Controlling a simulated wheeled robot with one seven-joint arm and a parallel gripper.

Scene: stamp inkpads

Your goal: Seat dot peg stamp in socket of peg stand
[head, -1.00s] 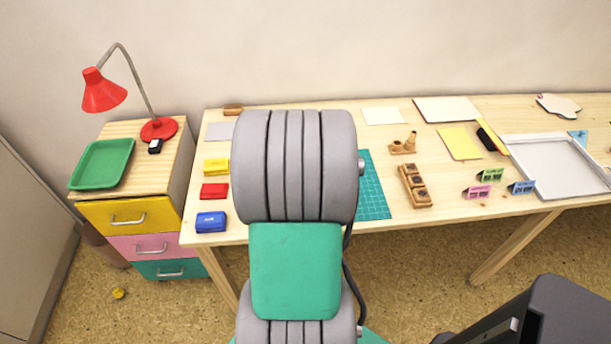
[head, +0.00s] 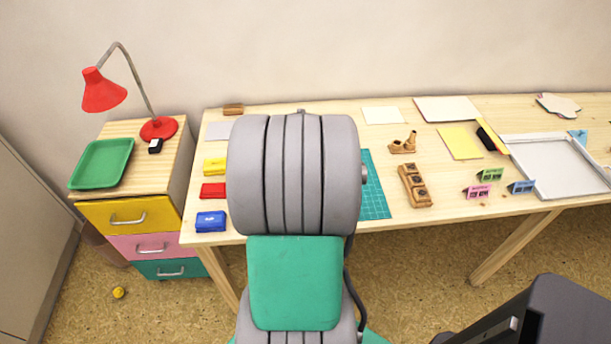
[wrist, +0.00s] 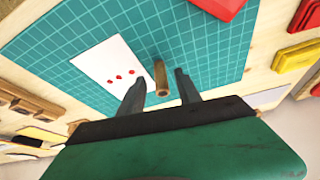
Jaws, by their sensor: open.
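In the wrist view a slim wooden peg stamp (wrist: 161,80) shows between the two fingers of my gripper (wrist: 158,88), over the teal cutting mat (wrist: 215,55). The fingers are apart, with a gap visible on each side of the peg. A white card (wrist: 103,62) with red dots lies left of it on the mat. In the head view a small wooden stand (head: 402,148) with an upright piece is on the table. My arm hides my gripper and the stamp there.
Yellow (head: 215,166), red (head: 212,190) and blue (head: 211,221) pads line the table's left side. A red object (wrist: 218,6) lies at the mat's far edge. Small coloured cards (head: 478,191) and a grey tray (head: 560,165) are at the right.

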